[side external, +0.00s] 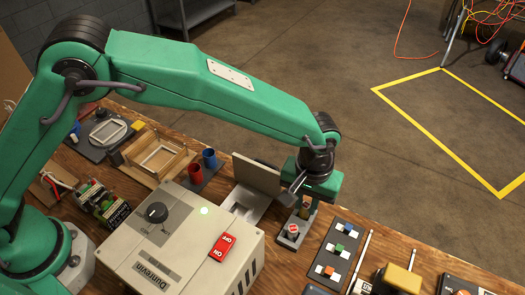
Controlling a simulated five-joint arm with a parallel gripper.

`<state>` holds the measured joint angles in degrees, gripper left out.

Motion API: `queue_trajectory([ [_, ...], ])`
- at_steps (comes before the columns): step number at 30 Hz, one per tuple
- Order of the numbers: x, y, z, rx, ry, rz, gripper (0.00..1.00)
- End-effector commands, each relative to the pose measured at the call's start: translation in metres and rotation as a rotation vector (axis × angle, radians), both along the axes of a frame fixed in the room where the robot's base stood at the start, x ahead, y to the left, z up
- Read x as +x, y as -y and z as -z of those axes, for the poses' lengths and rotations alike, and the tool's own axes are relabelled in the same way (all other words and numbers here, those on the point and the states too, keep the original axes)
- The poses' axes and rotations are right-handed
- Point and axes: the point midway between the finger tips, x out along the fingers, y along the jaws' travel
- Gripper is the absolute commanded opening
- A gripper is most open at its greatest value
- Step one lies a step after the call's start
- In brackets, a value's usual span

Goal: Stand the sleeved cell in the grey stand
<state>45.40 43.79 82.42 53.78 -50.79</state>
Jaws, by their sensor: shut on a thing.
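My gripper (304,207) points down at the right of the big beige box and is shut on a small olive-brown piece, most likely the sleeved cell (305,211). The jaws hide much of it. The grey stand (288,243) is a small block on the bench, just below and in front of my gripper in the picture. A round piece with a red and white top (293,230) sits in its near part. The held piece is over or at the far part of the stand; I cannot tell whether it touches.
The beige box (180,245) with a dial and a red switch (222,247) stands left of the stand. An upright beige panel (256,174) is close behind-left of my gripper. A dark board with coloured blocks (336,255) lies at right. Red and blue cups (209,158) stand farther left.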

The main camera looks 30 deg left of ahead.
Motion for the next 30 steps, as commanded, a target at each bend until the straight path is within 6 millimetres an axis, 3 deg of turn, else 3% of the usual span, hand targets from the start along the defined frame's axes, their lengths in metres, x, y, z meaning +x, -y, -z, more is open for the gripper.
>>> queue_trajectory([
  [30,-0.0001,-0.0001,0.006,0.001,0.0,0.0,0.0],
])
